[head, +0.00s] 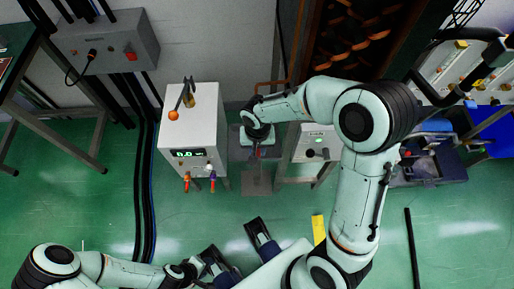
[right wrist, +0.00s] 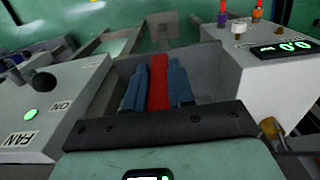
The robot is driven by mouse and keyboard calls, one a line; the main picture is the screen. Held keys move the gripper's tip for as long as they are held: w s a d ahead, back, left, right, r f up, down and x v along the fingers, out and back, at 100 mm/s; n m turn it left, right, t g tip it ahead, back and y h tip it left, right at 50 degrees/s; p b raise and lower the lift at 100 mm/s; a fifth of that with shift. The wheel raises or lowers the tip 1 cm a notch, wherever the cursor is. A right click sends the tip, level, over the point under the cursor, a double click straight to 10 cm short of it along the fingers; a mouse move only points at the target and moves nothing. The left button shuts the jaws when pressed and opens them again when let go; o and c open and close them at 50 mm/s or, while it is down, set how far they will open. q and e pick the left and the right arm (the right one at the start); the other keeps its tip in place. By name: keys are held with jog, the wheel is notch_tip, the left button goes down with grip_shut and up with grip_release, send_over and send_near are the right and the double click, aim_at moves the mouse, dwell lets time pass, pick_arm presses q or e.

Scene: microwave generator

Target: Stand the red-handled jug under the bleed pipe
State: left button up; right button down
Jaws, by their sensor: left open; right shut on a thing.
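The red handle (right wrist: 158,85) of the jug stands between the blue fingers of my right gripper (right wrist: 158,92) in the right wrist view, and the gripper is shut on it. In the head view my right gripper (head: 257,150) points down between the white display box and the fan box, with a little red below it. The jug's body is mostly hidden by my gripper and wrist. My left gripper (head: 240,252) is open and empty over the floor at the bottom. A brass piece (right wrist: 270,130) shows beside the display box; I cannot tell whether it is the bleed pipe.
The fan box (head: 317,145) stands close on the right. A blue-and-grey crate (head: 430,170) is farther right. Green floor lies open in front.

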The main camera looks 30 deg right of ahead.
jog(key=shift+f, duration=0.2)
jog(key=c, duration=1)
grip_release()
jog(key=shift+o, duration=0.2)
jog(key=shift+r, duration=0.15)
jog(key=shift+r, duration=0.35)
notch_tip(320, 180, up, 12)
jog(key=p, duration=0.2)
jog(key=shift+f+p, duration=0.25)
jog(key=shift+p, duration=0.1)
